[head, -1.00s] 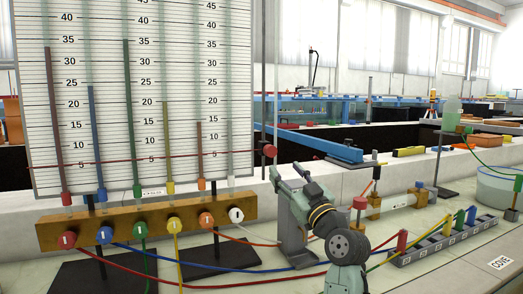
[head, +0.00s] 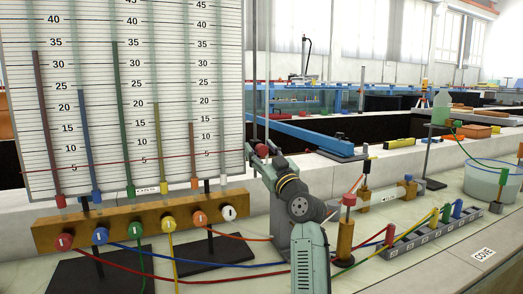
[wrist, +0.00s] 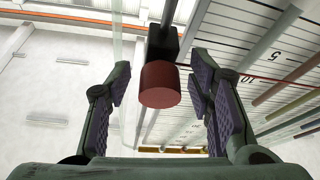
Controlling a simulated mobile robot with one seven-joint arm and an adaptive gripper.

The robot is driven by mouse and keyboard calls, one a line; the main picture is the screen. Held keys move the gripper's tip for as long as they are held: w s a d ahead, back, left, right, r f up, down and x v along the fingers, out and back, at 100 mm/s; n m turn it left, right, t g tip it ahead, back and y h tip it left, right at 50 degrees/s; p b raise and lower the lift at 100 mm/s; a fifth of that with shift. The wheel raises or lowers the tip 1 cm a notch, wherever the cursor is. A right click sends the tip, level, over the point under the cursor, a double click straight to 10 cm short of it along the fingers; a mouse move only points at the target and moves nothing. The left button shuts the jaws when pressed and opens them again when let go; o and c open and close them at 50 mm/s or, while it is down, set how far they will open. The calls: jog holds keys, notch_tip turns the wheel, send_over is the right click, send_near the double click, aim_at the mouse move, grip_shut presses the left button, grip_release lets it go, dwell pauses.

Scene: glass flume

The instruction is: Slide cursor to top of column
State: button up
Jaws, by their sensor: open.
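The cursor is a red round knob (wrist: 160,85) on a black slider block (wrist: 163,44), which rides on an upright rod (head: 254,75) at the right edge of the ruled board (head: 225,95). Its thin red line (head: 150,159) crosses the board low on the scale, around the 5 marks. My gripper (head: 264,158) is at the knob and partly hides it in the head view. In the wrist view the fingers of my gripper (wrist: 161,80) are open, one on either side of the knob, with visible gaps. Coloured liquid columns (head: 122,120) stand before the board.
A red-topped post (head: 348,200), a grey rack (head: 430,230) and a glass basin (head: 490,180) stand to the right. Above the knob, the rod looks clear.

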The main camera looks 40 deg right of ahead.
jog(key=shift+c, duration=0.4)
grip_shut()
dwell(0.4)
